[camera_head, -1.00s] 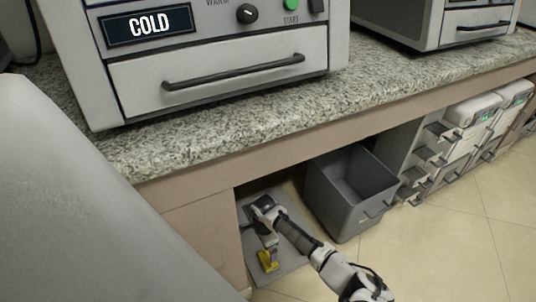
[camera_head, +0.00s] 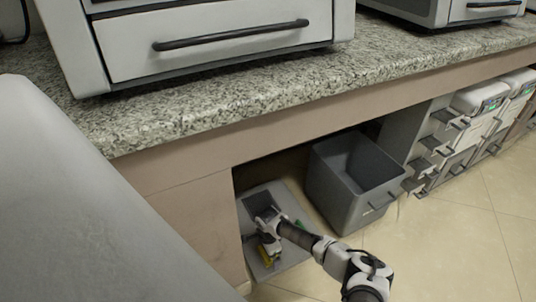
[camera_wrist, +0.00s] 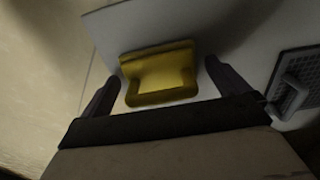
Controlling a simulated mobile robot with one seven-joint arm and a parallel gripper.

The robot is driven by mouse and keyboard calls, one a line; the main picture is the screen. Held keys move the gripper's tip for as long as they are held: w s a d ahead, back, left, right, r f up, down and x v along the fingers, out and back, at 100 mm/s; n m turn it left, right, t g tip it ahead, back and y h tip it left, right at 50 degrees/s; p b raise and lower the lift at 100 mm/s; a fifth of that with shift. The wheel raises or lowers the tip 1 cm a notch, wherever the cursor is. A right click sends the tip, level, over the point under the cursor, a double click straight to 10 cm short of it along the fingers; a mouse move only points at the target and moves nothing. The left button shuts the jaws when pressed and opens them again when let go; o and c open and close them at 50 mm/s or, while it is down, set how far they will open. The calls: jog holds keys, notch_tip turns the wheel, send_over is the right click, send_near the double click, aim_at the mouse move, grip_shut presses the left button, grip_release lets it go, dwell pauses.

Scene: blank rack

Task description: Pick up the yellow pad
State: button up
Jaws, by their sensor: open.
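The yellow pad (camera_wrist: 160,76) lies on a flat pale grey panel (camera_wrist: 230,35) and is seen from above in the wrist view. My gripper (camera_wrist: 162,82) is open, with one dark finger to the left of the pad and one to the right. The pad sits between the fingers, and I see no finger touching it.
A grey open bin (camera_head: 338,205) stands right of my arm under the counter. The granite counter (camera_head: 230,105) hangs above, with a brown cabinet side (camera_head: 190,215) at the left. A dark mesh piece with a handle (camera_wrist: 300,85) is right of the pad.

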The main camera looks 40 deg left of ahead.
jog(key=c, duration=0.9)
jog(key=shift+r, duration=0.15)
jog(key=shift+w+d+r+p, duration=0.1)
jog(key=shift+w+r+p, duration=0.05)
jog(key=shift+r+p, duration=0.45)
notch_tip(320, 180, up, 11)
jog(key=p, duration=0.5)
jog(key=shift+f, duration=0.15)
jog(key=w+d, duration=0.2)
jog(key=w, duration=0.4)
jog(key=w+d, duration=0.3)
jog(key=w, duration=0.3)
jog(key=w+d, duration=0.2)
jog(key=w, duration=0.4)
jog(key=shift+d+f, duration=0.25)
jog(key=shift+f, duration=0.05)
